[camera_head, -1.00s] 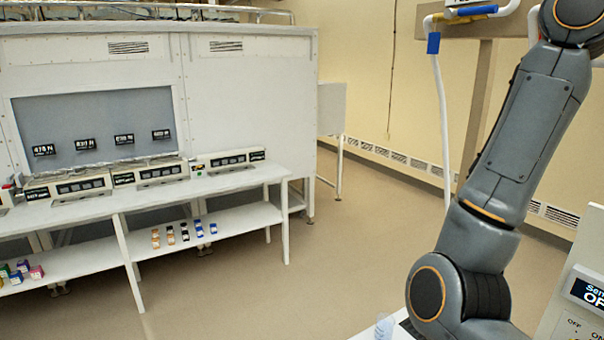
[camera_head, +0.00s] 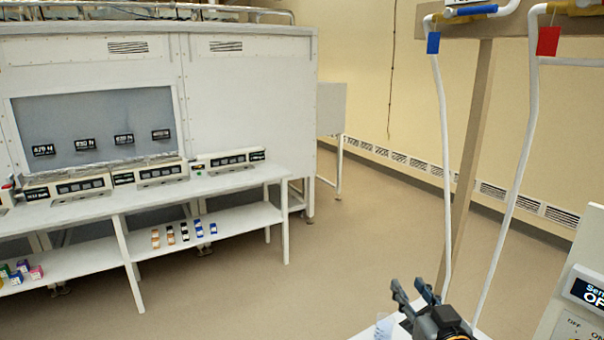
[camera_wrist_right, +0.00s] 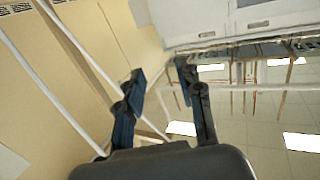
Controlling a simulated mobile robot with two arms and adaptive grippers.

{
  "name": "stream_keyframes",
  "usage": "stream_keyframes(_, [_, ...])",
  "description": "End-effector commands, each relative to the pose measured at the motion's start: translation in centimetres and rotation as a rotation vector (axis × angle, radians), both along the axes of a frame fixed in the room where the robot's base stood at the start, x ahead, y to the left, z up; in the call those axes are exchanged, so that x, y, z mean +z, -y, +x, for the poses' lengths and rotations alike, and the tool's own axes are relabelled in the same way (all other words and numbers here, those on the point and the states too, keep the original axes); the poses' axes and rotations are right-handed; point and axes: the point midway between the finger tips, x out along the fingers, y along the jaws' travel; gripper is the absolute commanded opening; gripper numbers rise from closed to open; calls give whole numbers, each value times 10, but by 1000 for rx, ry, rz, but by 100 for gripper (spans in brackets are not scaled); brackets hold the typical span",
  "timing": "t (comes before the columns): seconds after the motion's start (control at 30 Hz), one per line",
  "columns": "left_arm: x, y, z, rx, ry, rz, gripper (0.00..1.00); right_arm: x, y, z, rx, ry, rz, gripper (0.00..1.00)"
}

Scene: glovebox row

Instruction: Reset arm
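My right gripper (camera_head: 411,288) is low in the head view, right of the middle, with its fingers pointing up. Its two fingers also show in the wrist view (camera_wrist_right: 159,75), spread apart with nothing between them. The gripper is open and empty. Only its fingers and dark body show at the bottom of the head view. My left gripper is not in either view.
A clear vessel (camera_head: 384,326) stands on a white surface just left of my right gripper. A grey control panel (camera_head: 575,310) is at the right edge. White hoses with a blue tag (camera_head: 433,43) and a red tag (camera_head: 548,41) hang behind. The floor (camera_head: 330,265) is open toward the white bench (camera_head: 225,182).

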Motion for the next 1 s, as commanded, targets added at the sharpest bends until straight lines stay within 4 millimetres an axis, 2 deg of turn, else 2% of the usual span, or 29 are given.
stream_keyframes(0.03, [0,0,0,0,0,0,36,-37,-4,-18,9,-110,-23,36])
stream_keyframes(0.1, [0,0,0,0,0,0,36,-83,-7,-46,18,-261,-52,36])
stream_keyframes(0.17, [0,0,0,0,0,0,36,-120,-9,-73,26,-391,-77,36])
stream_keyframes(0.2, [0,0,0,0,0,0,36,-142,-10,-93,30,-475,-94,36])
stream_keyframes(0.3, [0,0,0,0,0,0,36,-185,-10,-141,38,-656,-127,36])
stream_keyframes(0.4, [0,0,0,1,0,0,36,-212,-9,-182,41,-795,-153,36])
stream_keyframes(0.5, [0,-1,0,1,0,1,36,-232,-8,-219,45,-912,-173,36])
stream_keyframes(0.8, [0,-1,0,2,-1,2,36,-264,-2,-315,46,-1200,-226,36])
stream_keyframes(0.87, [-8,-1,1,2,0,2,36,-291,-3,-304,46,-1198,-225,36])
stream_keyframes(1.0, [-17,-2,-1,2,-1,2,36,-338,-5,-296,50,-1210,-226,36])
